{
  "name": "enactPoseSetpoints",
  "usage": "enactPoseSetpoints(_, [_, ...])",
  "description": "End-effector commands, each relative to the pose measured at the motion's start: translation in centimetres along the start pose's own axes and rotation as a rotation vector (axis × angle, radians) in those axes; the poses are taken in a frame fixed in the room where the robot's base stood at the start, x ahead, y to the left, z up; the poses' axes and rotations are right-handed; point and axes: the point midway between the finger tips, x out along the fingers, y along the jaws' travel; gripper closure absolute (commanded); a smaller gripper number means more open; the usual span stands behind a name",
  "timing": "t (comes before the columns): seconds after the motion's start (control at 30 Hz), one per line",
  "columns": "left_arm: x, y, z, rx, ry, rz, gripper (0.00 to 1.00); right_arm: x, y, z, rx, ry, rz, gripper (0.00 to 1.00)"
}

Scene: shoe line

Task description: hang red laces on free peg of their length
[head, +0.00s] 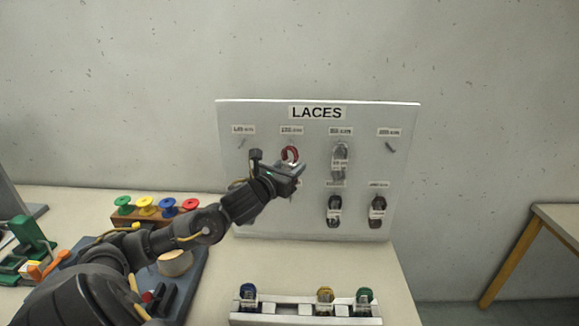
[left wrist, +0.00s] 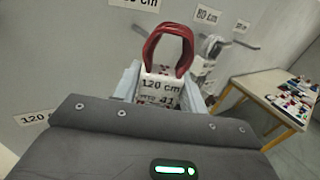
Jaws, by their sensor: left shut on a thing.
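My left gripper (head: 292,172) is shut on the red laces (head: 290,153) in front of the board's left half. The laces also show in the left wrist view (left wrist: 168,48) as an upright red loop, with a white band (left wrist: 160,88) reading 120 cm. The white LACES board (head: 405,165) carries labelled pegs. The upper left peg (head: 242,144) and upper right peg (head: 390,147) are bare. Dark laces (head: 340,162) hang at upper centre right; two more hang below. A 120 cm label (left wrist: 33,118) shows at left in the wrist view. Whether the red loop touches a peg is unclear.
Coloured spools (head: 146,206) on a wooden block and a green device (head: 32,238) stand at left. A wooden-legged table (head: 545,222) is at right. The bench between board and rack looks clear.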

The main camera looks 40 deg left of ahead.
Motion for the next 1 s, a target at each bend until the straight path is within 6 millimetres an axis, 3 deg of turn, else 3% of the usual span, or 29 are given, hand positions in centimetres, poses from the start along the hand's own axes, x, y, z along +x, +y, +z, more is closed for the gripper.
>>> enactPoseSetpoints(0.6, [3.4, 2.0, -0.1, -0.001, 0.0, 0.0, 0.8, -2.2, 0.3, -0.1, -0.001, -0.003, 0.003, 1.0])
enactPoseSetpoints(1.0, [4.5, 2.6, -1.2, 0.001, 0.001, 0.0, 0.8, -0.4, 0.2, 0.1, -0.001, -0.003, 0.002, 1.0])
